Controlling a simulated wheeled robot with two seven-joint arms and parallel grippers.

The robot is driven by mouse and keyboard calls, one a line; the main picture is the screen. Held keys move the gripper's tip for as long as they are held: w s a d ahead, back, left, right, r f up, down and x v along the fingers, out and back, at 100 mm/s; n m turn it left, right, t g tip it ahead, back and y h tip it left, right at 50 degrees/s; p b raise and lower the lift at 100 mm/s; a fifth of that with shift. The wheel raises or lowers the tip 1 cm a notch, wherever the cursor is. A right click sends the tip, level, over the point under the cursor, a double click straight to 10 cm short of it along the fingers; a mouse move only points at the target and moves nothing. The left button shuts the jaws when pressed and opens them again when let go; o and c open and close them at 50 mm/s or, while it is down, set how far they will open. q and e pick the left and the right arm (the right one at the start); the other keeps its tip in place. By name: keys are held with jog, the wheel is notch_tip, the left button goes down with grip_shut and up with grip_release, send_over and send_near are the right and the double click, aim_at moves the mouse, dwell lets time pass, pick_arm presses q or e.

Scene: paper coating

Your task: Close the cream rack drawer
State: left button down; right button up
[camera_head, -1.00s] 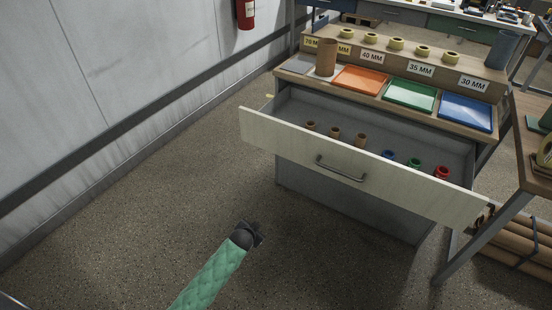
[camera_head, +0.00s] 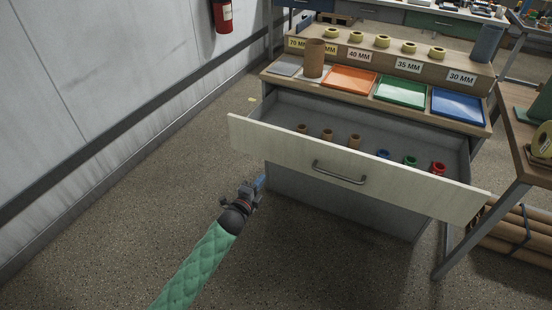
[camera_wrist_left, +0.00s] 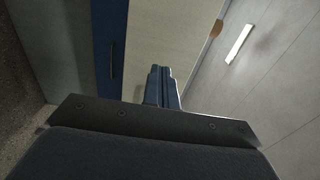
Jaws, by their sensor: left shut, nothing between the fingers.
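The cream rack drawer (camera_head: 290,158) stands pulled out from the rack, with a grey bar handle (camera_head: 340,174) on its front. Inside it stand several small brown tubes (camera_head: 328,134) and a blue, a green and a red ring (camera_head: 438,168). My left gripper (camera_head: 258,186) is shut and empty, in front of the drawer's left part and apart from its front as far as I can tell. Its blue fingers (camera_wrist_left: 161,86) are together in the left wrist view, with a cream panel (camera_wrist_left: 165,40) beyond them. My right gripper is not in view.
The rack top (camera_head: 300,82) holds orange, green and blue trays (camera_head: 459,104), a brown tube (camera_head: 314,58) and tape rolls. A wooden table (camera_head: 520,150) stands at the right, with long brown rolls (camera_head: 510,240) below. A wall (camera_head: 80,80) runs along the left; the floor in front is free.

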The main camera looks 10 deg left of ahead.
aim_at(281, 153)
pick_arm(q)
jog(key=p+x, duration=0.2)
jog(key=x, duration=1.1)
jog(key=shift+p, duration=0.4)
jog(key=shift+w+d+f, duration=0.1)
jog(key=shift+w+d, duration=0.05)
jog(key=shift+w, duration=0.35)
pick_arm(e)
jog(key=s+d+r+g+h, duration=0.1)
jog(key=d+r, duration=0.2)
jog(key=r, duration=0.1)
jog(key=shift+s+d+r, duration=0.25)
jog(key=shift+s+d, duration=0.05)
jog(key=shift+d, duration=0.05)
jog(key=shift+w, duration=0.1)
